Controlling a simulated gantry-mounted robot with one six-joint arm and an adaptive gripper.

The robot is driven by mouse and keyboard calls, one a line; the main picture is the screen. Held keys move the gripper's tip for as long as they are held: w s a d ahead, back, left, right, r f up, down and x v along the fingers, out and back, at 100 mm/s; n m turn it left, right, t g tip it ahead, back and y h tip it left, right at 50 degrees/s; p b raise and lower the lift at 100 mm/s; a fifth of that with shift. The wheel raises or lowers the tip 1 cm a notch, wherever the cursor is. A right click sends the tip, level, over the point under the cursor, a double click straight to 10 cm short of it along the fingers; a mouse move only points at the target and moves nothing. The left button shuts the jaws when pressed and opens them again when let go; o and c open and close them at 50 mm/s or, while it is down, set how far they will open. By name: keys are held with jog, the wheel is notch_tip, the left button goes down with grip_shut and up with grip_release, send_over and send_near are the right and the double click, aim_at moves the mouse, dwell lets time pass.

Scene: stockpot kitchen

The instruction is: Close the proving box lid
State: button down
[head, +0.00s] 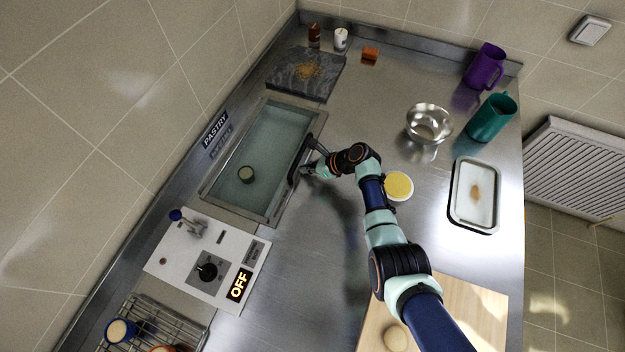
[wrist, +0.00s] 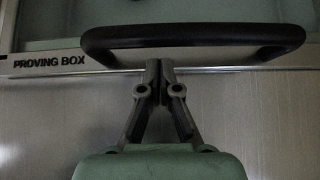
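I cannot tell how far the lid is closed. My gripper (wrist: 160,66) has its fingers together and empty, tips right by the handle's middle. Whether they touch it is unclear.
A grey slab (head: 300,85) lies beyond the box, and a white control panel (head: 205,255) reading OFF lies on its near side. A yellow-topped bowl (head: 398,186), a steel bowl (head: 428,123) and a tray (head: 475,195) stand to the right. Bare counter lies between box and board (head: 470,300).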

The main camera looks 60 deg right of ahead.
jog(key=shift+w+a+f+b, duration=0.15)
jog(key=shift+w+b, duration=0.25)
jog(key=shift+w, duration=1.3)
